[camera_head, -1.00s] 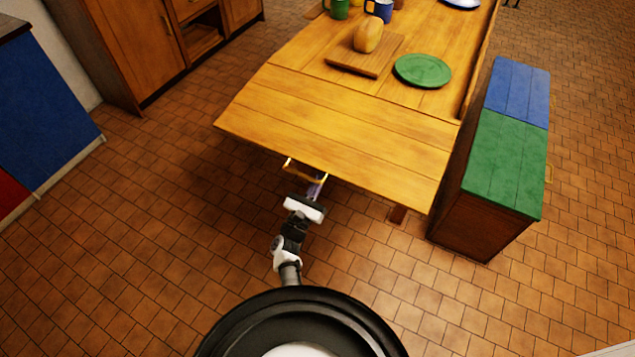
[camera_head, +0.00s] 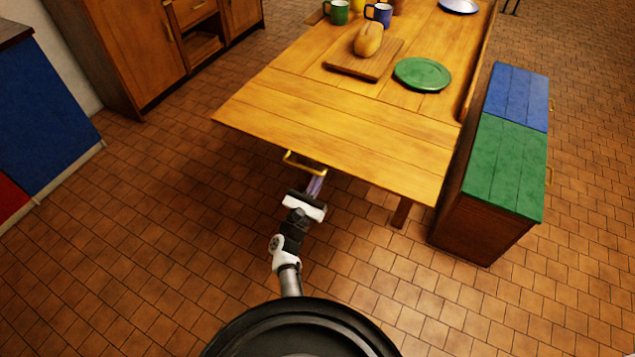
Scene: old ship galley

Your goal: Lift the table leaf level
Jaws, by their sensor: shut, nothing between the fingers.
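The table leaf (camera_head: 340,135) is the plain planked section at the near end of the wooden table (camera_head: 440,105). Its side edges run nearly in line with the tabletop, so it looks close to level. A brass handle (camera_head: 304,163) shows at the leaf's near edge. My gripper (camera_head: 315,185) is just below that edge, beside the handle, with its fingers shut and empty. Its tips reach toward the underside; the leaf's edge partly hides the area, so I cannot tell whether they touch.
The tabletop carries a loaf (camera_head: 368,40) on a board (camera_head: 350,67), a green plate (camera_head: 422,74) and mugs (camera_head: 378,14). A bench with a green and blue top (camera_head: 505,160) stands close on the right. A table leg (camera_head: 402,212) shows below. Floor is clear at left.

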